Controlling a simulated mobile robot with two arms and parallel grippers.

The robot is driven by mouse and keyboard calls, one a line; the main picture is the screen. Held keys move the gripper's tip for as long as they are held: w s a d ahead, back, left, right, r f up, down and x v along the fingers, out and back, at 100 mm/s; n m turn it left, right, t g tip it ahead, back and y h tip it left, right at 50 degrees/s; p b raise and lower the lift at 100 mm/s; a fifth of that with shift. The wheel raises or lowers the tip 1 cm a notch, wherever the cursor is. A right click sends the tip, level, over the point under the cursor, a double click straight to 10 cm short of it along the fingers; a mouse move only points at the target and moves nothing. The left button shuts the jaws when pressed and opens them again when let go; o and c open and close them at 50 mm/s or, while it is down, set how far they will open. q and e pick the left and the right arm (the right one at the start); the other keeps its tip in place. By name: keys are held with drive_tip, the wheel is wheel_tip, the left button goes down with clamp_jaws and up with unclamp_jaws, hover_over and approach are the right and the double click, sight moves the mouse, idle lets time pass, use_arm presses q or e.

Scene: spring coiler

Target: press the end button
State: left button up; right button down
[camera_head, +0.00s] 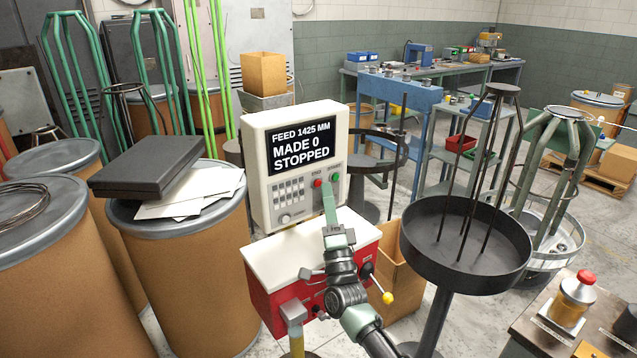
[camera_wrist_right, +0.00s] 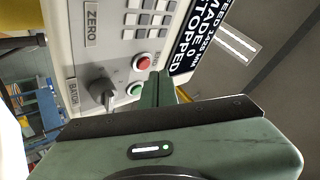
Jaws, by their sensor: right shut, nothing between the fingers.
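The white control box (camera_head: 262,160) stands on a red and white machine and its screen reads FEED 1425 MM, MADE 0, STOPPED. Below the screen are a red button (camera_head: 318,183) and a green button (camera_head: 335,177). The small lettering beside them is too small to read surely. In the right wrist view the red button (camera_wrist_right: 142,62) is clear of the fingers, and the green button (camera_wrist_right: 135,90) is beside them, partly hidden. My right gripper (camera_head: 327,186) is shut and empty, its tips in front of the panel by the buttons. I cannot tell whether they touch it. My left gripper is out of view.
A grey knob (camera_wrist_right: 103,92) and a keypad (camera_wrist_right: 150,18) share the panel. A yellow-tipped lever (camera_head: 387,297) sticks out of the red machine (camera_head: 275,305). A dark round tray (camera_head: 420,250) stands to the right, and brown drums (camera_head: 185,265) crowd the left.

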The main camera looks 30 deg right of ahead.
drive_tip(key=shift+h, duration=0.3)
drive_tip(key=s+p, duration=0.2)
drive_tip(key=s, duration=0.3)
drive_tip(key=shift+d, duration=0.2)
idle(0.7)
